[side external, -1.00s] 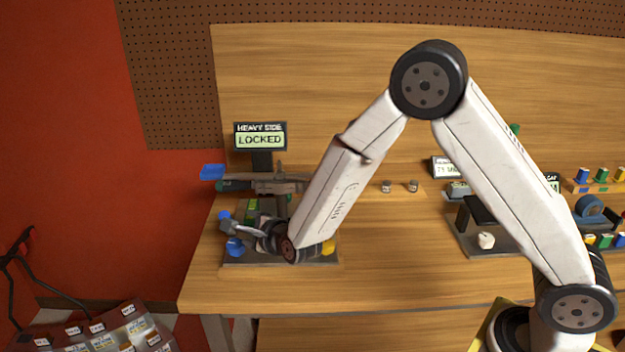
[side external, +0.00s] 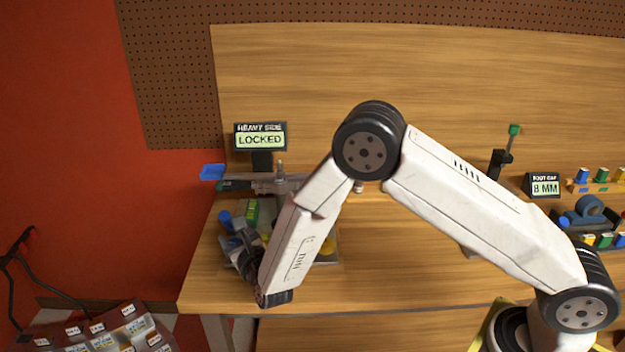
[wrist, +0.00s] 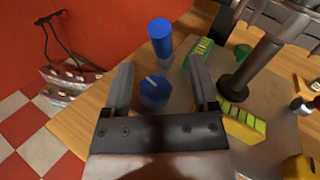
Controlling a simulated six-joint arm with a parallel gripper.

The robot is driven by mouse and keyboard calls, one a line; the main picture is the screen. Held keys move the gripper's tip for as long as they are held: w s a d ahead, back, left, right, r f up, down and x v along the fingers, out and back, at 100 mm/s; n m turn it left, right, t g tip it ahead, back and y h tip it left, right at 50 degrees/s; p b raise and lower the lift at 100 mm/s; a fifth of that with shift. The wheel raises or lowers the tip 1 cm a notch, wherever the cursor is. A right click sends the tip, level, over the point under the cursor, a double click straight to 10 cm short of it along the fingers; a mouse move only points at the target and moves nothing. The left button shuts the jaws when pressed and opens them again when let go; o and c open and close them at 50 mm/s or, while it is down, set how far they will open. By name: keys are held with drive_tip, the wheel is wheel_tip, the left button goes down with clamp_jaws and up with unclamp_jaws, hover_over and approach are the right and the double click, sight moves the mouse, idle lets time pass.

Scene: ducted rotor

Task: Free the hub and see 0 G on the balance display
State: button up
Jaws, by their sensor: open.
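The balance display (side external: 260,139), headed HEAVY SIDE, reads LOCKED. Below it a grey rotor bar (side external: 240,179) with a blue left end sits over the balance stand. My gripper (wrist: 161,72) is open and low at the stand's front left; it also shows in the side view (side external: 232,235), partly hidden by my wrist. A blue knob (wrist: 154,90) with a white mark lies between the fingers in the wrist view, with no clear contact. A blue cylinder (wrist: 159,36) stands just beyond it. I cannot tell the hub apart.
A dark post (wrist: 245,75) rises right of the fingers. A yellow-green block (wrist: 243,122) and a striped green block (wrist: 200,50) lie near it on the base plate. The table edge is close on the left. A BODY GAP-like display (side external: 545,187) reads 8 MM at right.

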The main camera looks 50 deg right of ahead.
sight(227, 220)
drive_tip(key=shift+x, duration=3.85)
drive_tip(key=shift+c, duration=0.3)
clamp_jaws()
